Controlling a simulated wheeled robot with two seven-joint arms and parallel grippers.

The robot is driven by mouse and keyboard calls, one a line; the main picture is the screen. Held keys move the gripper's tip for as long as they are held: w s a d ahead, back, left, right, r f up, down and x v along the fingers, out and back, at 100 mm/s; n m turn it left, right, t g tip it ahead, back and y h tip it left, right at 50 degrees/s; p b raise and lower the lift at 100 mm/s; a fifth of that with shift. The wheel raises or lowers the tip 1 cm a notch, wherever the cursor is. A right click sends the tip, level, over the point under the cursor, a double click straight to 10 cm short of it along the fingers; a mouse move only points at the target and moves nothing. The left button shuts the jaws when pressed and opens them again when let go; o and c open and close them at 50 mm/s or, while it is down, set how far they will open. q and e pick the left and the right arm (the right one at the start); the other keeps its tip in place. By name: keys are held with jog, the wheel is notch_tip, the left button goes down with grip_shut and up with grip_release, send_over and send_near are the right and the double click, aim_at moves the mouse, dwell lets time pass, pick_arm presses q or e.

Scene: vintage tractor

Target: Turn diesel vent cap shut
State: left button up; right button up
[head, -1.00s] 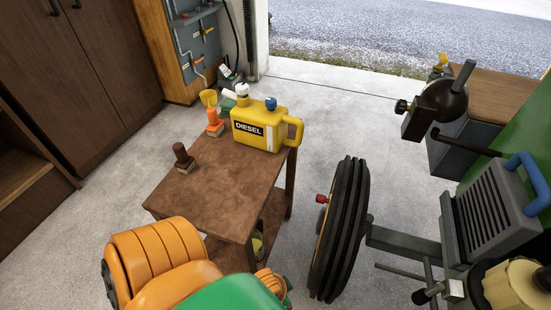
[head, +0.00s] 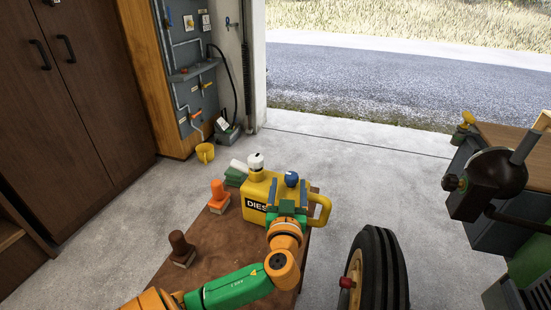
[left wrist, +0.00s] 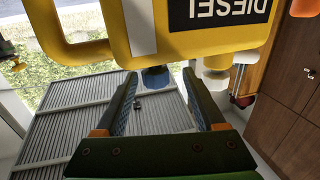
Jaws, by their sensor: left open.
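The yellow diesel can (head: 258,190) stands on the brown table, partly hidden by my left arm. A blue cap (head: 291,179) and a white cap (head: 255,163) sit on its top; the frames do not label which is the vent cap. My left gripper (head: 288,192) is open at the can's top, its fingers on either side of the blue cap in the head view. In the left wrist view the can appears upside down, and the blue cap (left wrist: 156,78) shows between the fingertips (left wrist: 158,86), with no clear contact. The white cap (left wrist: 216,82) is outside the fingers. My right gripper is not seen.
An orange-handled brush (head: 218,196) and a dark-handled one (head: 181,248) stand on the brown table (head: 212,258) left of the can. A tractor wheel (head: 378,275) is close to its right. Open concrete floor (head: 360,165) lies behind.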

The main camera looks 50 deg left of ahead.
aim_at(292, 172)
pick_arm(q)
jog(key=shift+w+a+r, duration=0.2)
jog(key=shift+w+a, duration=0.3)
jog(key=shift+a, duration=0.05)
jog(key=w, duration=0.1)
jog(key=w+a+r+p, duration=0.1)
jog(key=shift+w+y, duration=0.3)
jog(key=shift+w, duration=0.1)
jog(key=shift+w+a+f, duration=0.3)
jog(key=shift+w+a, duration=0.35)
jog(key=shift+a, duration=0.2)
jog(key=shift+d, duration=0.2)
jog(key=c, duration=0.6)
jog(key=shift+s, duration=0.1)
grip_shut()
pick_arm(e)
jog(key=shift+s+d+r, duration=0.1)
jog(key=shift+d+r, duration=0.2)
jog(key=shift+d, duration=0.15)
